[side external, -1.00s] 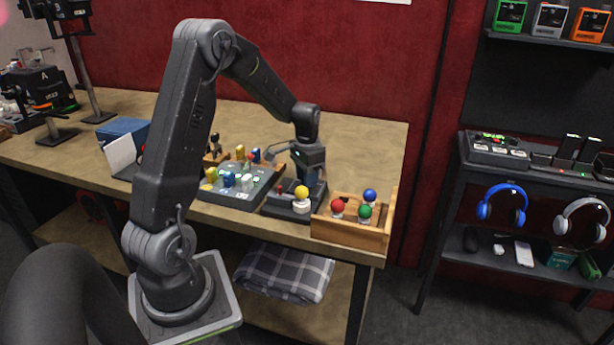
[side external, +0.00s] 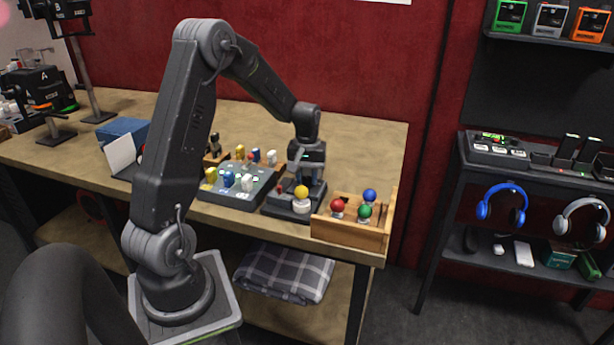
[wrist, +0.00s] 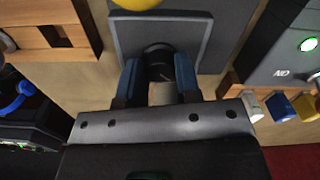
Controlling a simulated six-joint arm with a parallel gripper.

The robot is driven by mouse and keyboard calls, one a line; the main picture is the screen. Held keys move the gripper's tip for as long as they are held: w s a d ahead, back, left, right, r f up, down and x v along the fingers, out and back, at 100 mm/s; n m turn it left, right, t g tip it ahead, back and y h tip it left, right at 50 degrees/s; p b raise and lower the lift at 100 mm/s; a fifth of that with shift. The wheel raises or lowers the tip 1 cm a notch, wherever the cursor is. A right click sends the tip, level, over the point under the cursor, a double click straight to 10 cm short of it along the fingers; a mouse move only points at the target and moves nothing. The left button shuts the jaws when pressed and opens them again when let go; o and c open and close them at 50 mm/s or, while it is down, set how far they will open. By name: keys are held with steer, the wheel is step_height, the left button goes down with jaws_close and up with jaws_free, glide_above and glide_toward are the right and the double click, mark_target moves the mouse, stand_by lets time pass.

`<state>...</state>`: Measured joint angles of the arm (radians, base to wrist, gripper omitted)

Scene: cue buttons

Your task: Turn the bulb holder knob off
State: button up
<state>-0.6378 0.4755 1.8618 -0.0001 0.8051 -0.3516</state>
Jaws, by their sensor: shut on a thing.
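The bulb holder (side external: 288,207) is a dark box on the bench with a yellow bulb (side external: 301,192) in its white socket. In the wrist view its dark panel (wrist: 200,28) fills the top middle, and the yellow bulb shows only as an edge at the top. The round black knob (wrist: 159,58) stands on that panel. My gripper (wrist: 160,88) points down at it, with its two blue-grey fingers on either side of the knob, shut on it. In the side view my gripper (side external: 308,186) is behind the yellow bulb, and the knob is hidden there.
A wooden box (side external: 345,232) with red, green and blue bulbs stands just right of the holder. A grey panel (side external: 232,195) with coloured plugs and a lit green light is close on the left. The bench (side external: 365,150) is clear behind.

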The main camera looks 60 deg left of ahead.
mark_target(307, 178)
steer(key=shift+n, duration=1)
steer(key=o, duration=0.9)
steer(key=shift+o, duration=0.2)
steer(key=shift+r, duration=0.1)
step_height(307, 178, up, 14)
